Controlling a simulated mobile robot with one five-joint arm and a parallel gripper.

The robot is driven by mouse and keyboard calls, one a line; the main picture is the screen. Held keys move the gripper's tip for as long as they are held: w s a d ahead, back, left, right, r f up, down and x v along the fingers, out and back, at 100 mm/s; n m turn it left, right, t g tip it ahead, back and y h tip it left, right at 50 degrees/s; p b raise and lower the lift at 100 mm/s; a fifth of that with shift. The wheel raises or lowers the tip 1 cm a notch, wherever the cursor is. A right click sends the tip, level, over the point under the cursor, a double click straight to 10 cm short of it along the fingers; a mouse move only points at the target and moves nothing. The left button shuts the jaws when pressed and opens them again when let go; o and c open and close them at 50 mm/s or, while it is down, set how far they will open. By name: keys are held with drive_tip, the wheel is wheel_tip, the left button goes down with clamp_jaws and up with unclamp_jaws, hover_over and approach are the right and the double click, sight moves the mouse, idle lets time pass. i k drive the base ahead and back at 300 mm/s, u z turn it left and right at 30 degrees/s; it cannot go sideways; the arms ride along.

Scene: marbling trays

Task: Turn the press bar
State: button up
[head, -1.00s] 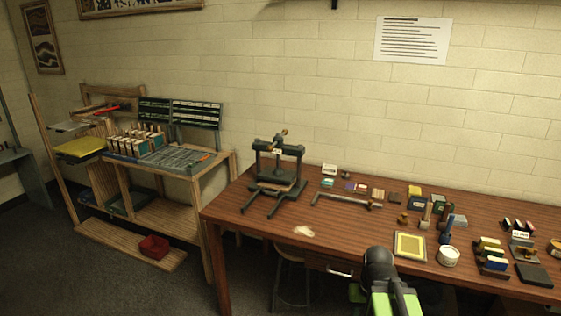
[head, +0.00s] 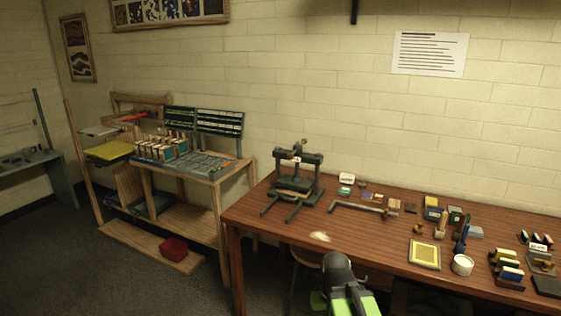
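A dark metal press (head: 309,182) stands upright at the left end of the wooden table, with two uprights, a crossbeam and a small brass-coloured screw top (head: 297,149). Its feet reach toward the front edge. A grey metal bar (head: 358,208) with a bent end lies flat on the table just right of the press, apart from it. I cannot tell which piece is the press bar. My gripper (head: 337,268), dark with green arm parts behind it, is at the bottom centre, in front of the table edge and away from the press. Its fingers cannot be made out.
The wooden table (head: 270,225) carries a yellow framed tray (head: 425,254), a white tub (head: 462,265) and several blocks and tools to the right. A wooden rack (head: 190,178) stands left, with a red bin (head: 173,250) on its bottom shelf. A stool is partly under the table.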

sight(296, 150)
drive_tip(key=i, duration=1.4)
drive_tip(key=u, duration=0.05)
